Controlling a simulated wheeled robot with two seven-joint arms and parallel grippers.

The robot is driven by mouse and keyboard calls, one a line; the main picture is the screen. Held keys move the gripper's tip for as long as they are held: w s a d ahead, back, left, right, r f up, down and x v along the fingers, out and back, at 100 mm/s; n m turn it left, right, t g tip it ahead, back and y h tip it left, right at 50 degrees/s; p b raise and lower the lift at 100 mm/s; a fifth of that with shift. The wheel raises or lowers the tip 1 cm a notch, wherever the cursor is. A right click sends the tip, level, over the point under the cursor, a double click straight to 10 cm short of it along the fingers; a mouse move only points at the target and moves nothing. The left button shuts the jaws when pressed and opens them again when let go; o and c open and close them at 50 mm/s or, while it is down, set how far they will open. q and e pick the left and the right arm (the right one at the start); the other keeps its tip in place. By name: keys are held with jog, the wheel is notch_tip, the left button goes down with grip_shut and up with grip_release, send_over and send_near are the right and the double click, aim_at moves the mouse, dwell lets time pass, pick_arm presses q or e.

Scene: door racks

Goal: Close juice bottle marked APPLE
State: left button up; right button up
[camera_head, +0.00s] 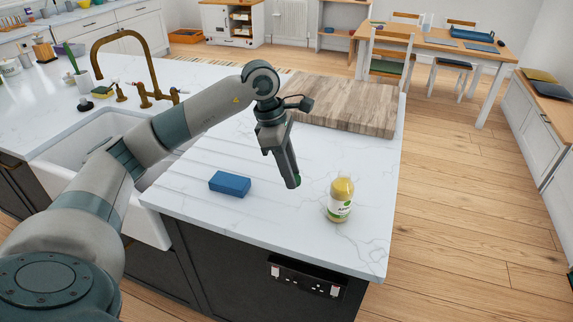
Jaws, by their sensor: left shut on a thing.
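The juice bottle (340,200) stands upright near the right front edge of the white marble counter. It holds yellow juice and has a white label with dark letters that look like APPLE and a green patch. Its top shows yellowish, and I see no green cap on it. My left gripper (294,183) points down above the counter, to the left of the bottle and apart from it. It is shut on a small green thing (298,181) at its fingertips, which looks like a cap but is mostly hidden. My right gripper is not in view.
A blue block (230,184) lies on the counter left of the gripper. A large wooden board (350,103) lies behind it. A sink (95,140) with a brass tap (140,60) is at the left. The counter's right edge is just beyond the bottle.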

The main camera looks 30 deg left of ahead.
pick_arm(q)
jog(key=s+d+f+m+g+y, duration=0.3)
jog(key=s+d+m, duration=0.9)
jog(key=m, duration=1)
jog(key=shift+d+f+m+g, duration=0.4)
jog(key=shift+d+f+g, duration=0.35)
jog(key=shift+d, duration=0.3)
